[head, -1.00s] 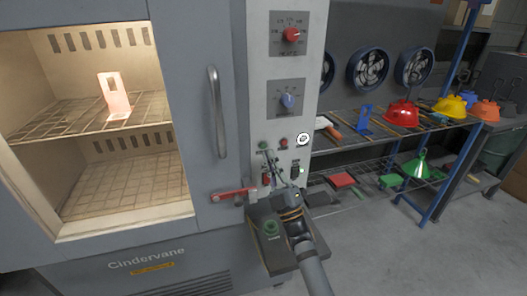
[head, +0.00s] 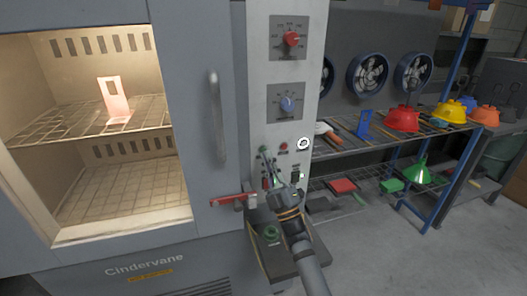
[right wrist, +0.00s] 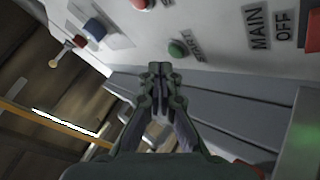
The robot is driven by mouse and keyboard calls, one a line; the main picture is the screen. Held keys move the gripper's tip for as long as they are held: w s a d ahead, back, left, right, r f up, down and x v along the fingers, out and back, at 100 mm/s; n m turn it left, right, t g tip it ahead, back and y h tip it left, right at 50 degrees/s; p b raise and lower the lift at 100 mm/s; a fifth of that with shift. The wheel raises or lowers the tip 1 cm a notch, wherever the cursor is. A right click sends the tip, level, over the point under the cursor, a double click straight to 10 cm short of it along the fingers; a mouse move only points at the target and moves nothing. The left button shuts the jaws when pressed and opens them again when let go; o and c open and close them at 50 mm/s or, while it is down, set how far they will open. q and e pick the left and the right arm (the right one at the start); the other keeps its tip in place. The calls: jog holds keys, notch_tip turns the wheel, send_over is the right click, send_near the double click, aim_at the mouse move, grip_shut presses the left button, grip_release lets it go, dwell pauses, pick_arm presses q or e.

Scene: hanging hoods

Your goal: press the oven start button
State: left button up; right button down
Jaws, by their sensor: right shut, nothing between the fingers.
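The green start button (right wrist: 177,48) sits on the pale control panel, with a partly hidden START label beside it in the right wrist view. In the head view the green button (head: 262,149) is small, at the panel's lower left. My right gripper (right wrist: 160,68) is shut and empty. Its fingertips point at the panel just below and left of the button in the wrist view, and a small gap shows in the picture. In the head view the right gripper (head: 265,152) overlaps the button's lower edge, so contact cannot be told. My left gripper is not in view.
The panel (head: 258,110) also carries a red knob (head: 291,39), a blue knob (head: 288,104) and a red button (head: 283,146). A red lever (head: 228,200) and door handle (head: 217,117) are to the left. A ledge (head: 292,262) juts out below.

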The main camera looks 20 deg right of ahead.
jog(key=shift+w, duration=0.1)
dwell(0.7)
jog(key=shift+w, duration=0.35)
jog(key=shift+w+b, duration=0.35)
jog(key=shift+b, duration=0.15)
dwell(0.5)
jog(key=shift+s, duration=0.15)
jog(key=shift+s+p, duration=0.4)
jog(key=shift+s, duration=0.3)
jog(key=s+p, duration=0.2)
jog(key=s, duration=0.3)
jog(key=shift+d, duration=0.1)
